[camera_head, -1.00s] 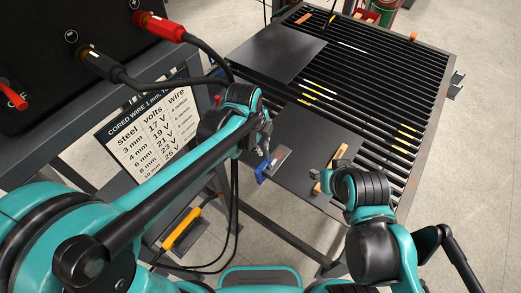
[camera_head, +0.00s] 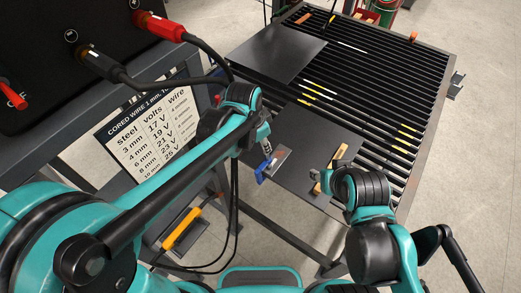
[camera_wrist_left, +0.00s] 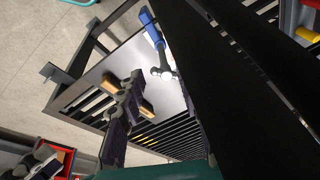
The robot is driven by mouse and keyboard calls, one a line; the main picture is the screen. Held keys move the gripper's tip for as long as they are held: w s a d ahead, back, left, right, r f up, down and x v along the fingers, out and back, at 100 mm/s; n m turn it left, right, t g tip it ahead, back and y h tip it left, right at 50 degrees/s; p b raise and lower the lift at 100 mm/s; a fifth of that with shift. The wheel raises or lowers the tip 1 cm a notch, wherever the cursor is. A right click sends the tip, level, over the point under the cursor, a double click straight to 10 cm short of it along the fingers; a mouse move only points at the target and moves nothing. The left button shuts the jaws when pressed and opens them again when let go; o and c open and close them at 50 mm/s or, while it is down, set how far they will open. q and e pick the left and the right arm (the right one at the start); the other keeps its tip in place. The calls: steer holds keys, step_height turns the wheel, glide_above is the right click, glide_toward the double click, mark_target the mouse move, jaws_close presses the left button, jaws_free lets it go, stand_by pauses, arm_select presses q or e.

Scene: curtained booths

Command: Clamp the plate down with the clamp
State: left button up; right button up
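A dark flat plate (camera_head: 312,138) lies on the slatted table (camera_head: 385,100) at its near left corner; in the left wrist view it looks pale (camera_wrist_left: 178,95).
A second dark plate (camera_head: 277,52) lies at the table's back left. Thin yellow and white rods lie across the slats. A dark machine (camera_head: 75,50) with thick cables and a chart (camera_head: 150,125) stand at the left. The table's right side is mostly clear.

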arm_select(q)
steer(key=shift+n, duration=0.3)
steer(key=n, duration=1.2)
steer(key=shift+a, duration=0.1)
steer(key=shift+w, duration=0.15)
steer(key=shift+w+d+r, duration=0.15)
steer(key=shift+w+d, duration=0.35)
steer(key=shift+w, duration=0.1)
